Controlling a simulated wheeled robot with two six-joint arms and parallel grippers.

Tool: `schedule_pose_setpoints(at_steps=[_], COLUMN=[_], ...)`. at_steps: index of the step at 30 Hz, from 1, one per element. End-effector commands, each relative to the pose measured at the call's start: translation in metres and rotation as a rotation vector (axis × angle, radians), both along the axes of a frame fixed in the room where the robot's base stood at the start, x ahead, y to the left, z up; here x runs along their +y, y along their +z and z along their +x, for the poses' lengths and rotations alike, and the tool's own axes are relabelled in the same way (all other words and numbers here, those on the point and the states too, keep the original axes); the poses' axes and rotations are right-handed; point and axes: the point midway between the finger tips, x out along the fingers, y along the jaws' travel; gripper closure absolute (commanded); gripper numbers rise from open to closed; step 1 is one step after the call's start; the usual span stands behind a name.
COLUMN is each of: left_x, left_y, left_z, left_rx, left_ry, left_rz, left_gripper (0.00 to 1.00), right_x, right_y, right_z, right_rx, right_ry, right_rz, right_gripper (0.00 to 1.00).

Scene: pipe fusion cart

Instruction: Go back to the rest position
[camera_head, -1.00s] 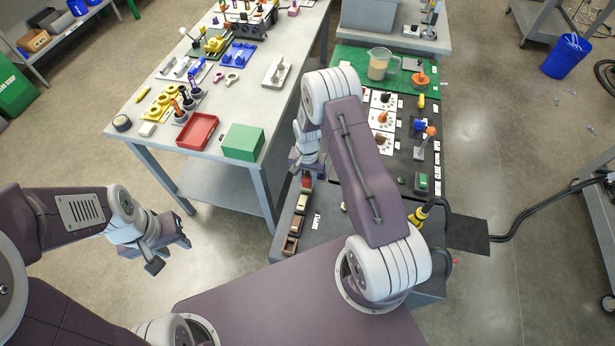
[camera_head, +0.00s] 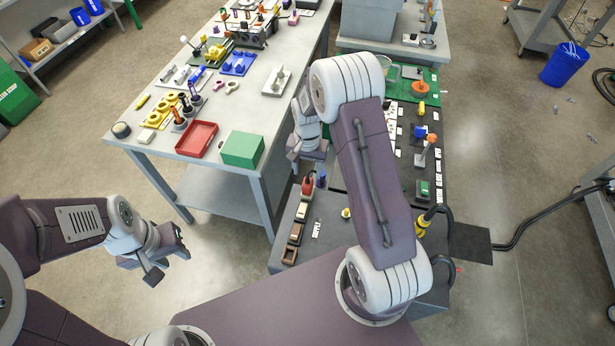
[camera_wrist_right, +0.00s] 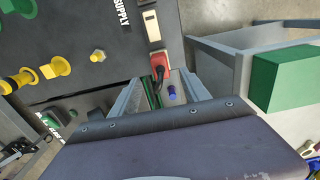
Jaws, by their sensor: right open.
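Beyond the jaws, a red rocker-like part (camera_wrist_right: 159,64) and a small blue piece (camera_wrist_right: 171,92) show near the cart's edge; the jaws look apart from both. My left gripper (camera_head: 168,262) is open and empty over bare floor at the lower left.
The work table (camera_head: 135,128) carries a red tray (camera_head: 197,139), a green box (camera_head: 242,149) and several parts. The dark cart (camera_head: 330,222) has switches, knobs and a supply strip. A grey bench stands behind, and a blue bucket (camera_head: 564,65) stands at right.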

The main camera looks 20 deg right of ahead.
Motion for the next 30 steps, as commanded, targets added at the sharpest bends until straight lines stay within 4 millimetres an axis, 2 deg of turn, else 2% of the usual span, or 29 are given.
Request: schedule_pose_setpoints(at_steps=[18,20,22,23,24,26,27,29,30], left_x=[0.0,0.0,0.0,0.0,0.0,0.0,0.0,0.0,0.0], left_y=[0.0,-0.001,-0.002,-0.002,-0.003,-0.005,-0.006,-0.006,-0.007], left_z=[0.0,0.0,0.0,0.0,0.0,0.0,0.0,0.0,0.0], left_rx=[0.0,0.0,0.0,0.0,0.0,0.0,0.0,0.0,0.0], left_ry=[0.0,0.0,0.0,0.0,0.0,0.0,0.0,0.0,0.0], left_rz=[0.0,0.0,0.0,0.0,0.0,0.0,0.0,0.0,0.0], left_gripper=[0.64,0.64,0.64,0.64,0.64,0.64,0.64,0.64,0.64], right_x=[0.001,0.003,0.008,0.012,0.017,0.025,0.03,0.035,0.038], right_y=[0.001,0.011,0.038,0.052,0.07,0.091,0.101,0.11,0.111], right_z=[0.0,0.007,0.017,0.014,0.006,-0.018,-0.037,-0.069,-0.092], right_rx=[-0.001,-0.027,-0.089,-0.109,-0.132,-0.156,-0.167,-0.176,-0.173], right_ry=[0.003,0.009,0.023,0.031,0.042,0.086,0.131,0.215,0.28], right_rz=[0.0,-0.002,-0.005,-0.006,-0.006,-0.005,-0.006,-0.009,-0.012], right_gripper=[0.46,0.46,0.46,0.46,0.46,0.46,0.46,0.46,0.46])
